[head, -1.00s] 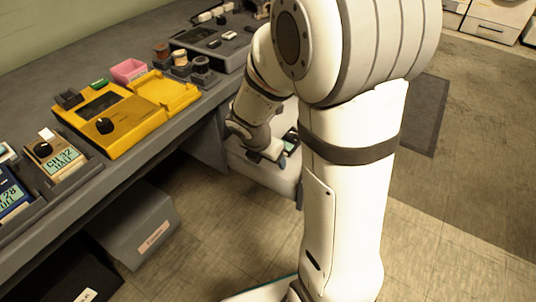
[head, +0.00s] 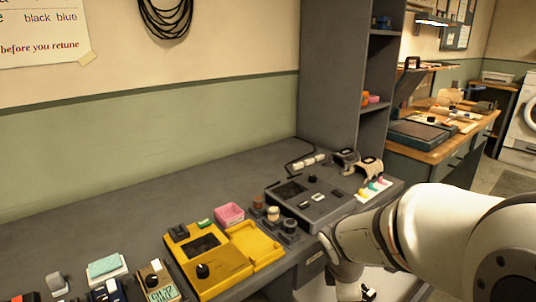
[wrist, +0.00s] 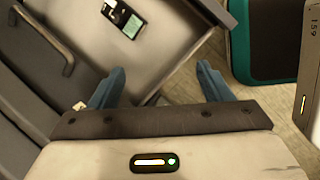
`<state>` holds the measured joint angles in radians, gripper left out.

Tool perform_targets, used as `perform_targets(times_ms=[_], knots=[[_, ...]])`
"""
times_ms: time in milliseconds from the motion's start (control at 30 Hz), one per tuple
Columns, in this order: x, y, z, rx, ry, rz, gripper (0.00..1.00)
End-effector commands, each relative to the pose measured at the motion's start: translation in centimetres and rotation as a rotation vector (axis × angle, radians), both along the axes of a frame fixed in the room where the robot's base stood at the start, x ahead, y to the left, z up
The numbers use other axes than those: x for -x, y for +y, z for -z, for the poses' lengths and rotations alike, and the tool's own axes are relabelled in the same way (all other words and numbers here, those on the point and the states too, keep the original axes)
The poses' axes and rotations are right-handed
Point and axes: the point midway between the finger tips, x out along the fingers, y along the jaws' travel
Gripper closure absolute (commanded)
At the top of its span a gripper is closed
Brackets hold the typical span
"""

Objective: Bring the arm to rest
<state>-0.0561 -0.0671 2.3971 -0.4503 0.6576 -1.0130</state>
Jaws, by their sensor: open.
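My arm (head: 440,230) reaches in from the lower right of the head view, beside the front edge of the grey bench (head: 110,200). My gripper (wrist: 158,85) is open in the wrist view, its two blue fingers apart with nothing between them. Beyond the fingers is a pale open drawer or tray (wrist: 165,50). A small dark device with a light green screen (wrist: 123,18) lies in it, apart from the fingers. In the head view the gripper is mostly hidden at the lower edge.
A yellow device (head: 208,265), a pink box (head: 229,214) and a dark grey console (head: 311,200) stand on the bench. Tall grey shelves (head: 340,80) rise behind. A wooden workbench (head: 440,148) is at the far right. A drawer handle (wrist: 45,42) shows at left in the wrist view.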

Motion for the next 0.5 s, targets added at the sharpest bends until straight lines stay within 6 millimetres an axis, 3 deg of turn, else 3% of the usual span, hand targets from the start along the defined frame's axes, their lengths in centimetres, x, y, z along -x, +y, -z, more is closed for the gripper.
perform_targets(times_ms=[33, 500], knots=[[0.8, 0.0, -4.0, -0.032, -0.026, 0.091, 0.28], [7.8, 2.1, -22.3, -0.374, -0.177, 0.989, 0.28]])
